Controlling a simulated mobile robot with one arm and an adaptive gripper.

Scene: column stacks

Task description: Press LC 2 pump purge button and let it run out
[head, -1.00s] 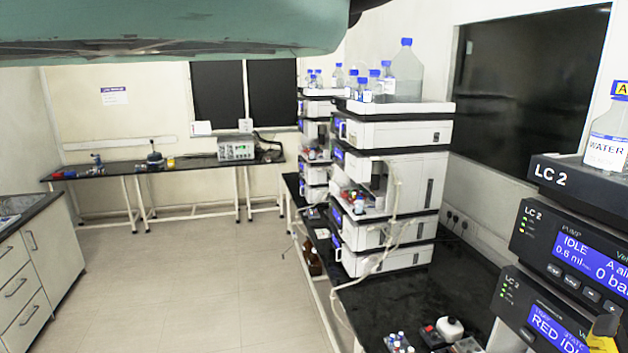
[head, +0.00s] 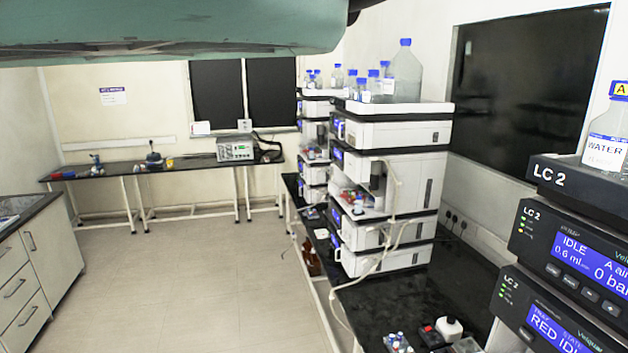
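The LC 2 stack stands at the right edge in the head view, with a dark top tray (head: 560,190) labelled LC 2. Below it is the black LC 2 pump (head: 528,240), whose blue screen (head: 585,258) reads IDLE, 0.6 ml and 0 bar, cut off at the right. A row of small buttons (head: 570,282) runs under the screen; their labels are too small to read. The module below (head: 515,300) has a blue screen reading RED and part of IDLE. My gripper is not in view. A teal part of my arm crosses the top.
A WATER bottle (head: 606,135) stands on the top tray. White instrument stacks (head: 400,135) with bottles stand on the black bench (head: 400,300) at centre. Small vials (head: 397,342) are near the bench front. The floor (head: 215,270) at left is clear.

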